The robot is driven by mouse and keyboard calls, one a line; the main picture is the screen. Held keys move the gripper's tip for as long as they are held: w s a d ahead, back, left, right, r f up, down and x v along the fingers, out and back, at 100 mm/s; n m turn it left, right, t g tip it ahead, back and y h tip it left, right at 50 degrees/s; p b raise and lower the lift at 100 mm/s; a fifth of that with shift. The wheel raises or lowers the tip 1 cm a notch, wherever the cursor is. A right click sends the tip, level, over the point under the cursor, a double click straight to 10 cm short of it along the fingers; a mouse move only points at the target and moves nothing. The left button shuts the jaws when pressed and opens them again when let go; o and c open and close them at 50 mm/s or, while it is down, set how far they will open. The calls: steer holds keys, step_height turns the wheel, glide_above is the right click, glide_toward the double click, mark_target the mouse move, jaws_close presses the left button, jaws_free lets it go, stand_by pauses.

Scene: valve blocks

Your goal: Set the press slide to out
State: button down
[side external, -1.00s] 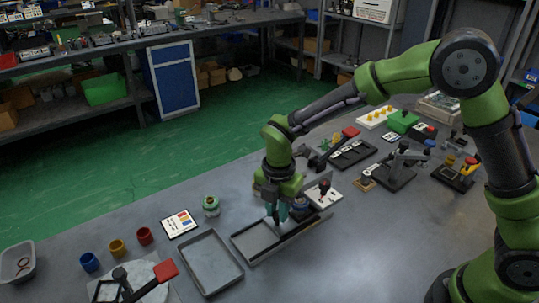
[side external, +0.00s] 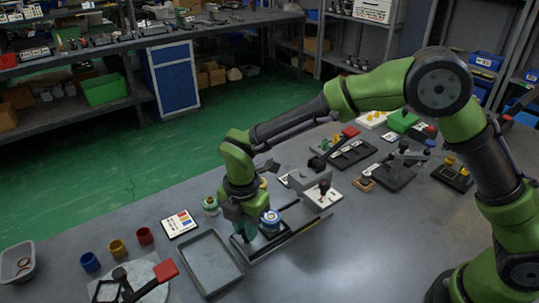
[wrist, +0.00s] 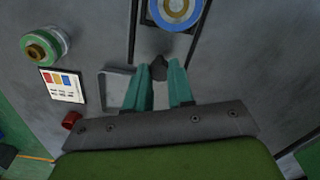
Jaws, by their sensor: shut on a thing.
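The press slide (side external: 272,233) is a dark carriage in a long grey rail frame (side external: 297,232). It bears a round blue-and-white part with a tan centre (side external: 270,216), which also shows at the top of the wrist view (wrist: 175,8). My gripper (side external: 243,234) is at the left end of the rail. In the wrist view its teal fingers (wrist: 160,75) are shut on a small dark knob (wrist: 160,66) at the slide's near end.
An empty grey tray (side external: 212,262) lies left of the rail. A colour-marked card (side external: 180,223) and a green-and-white round part (side external: 210,205) lie behind. A white plate with a dark-and-red knob (side external: 323,190) is right of the rail.

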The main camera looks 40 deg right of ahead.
steer(key=shift+a, duration=0.4)
steer(key=c, duration=1.2)
jaws_free()
steer(key=shift+o, duration=1.1)
steer(key=shift+d, duration=0.1)
steer(key=shift+r, duration=0.15)
step_height(320, 180, up, 17)
steer(key=shift+f, duration=0.2)
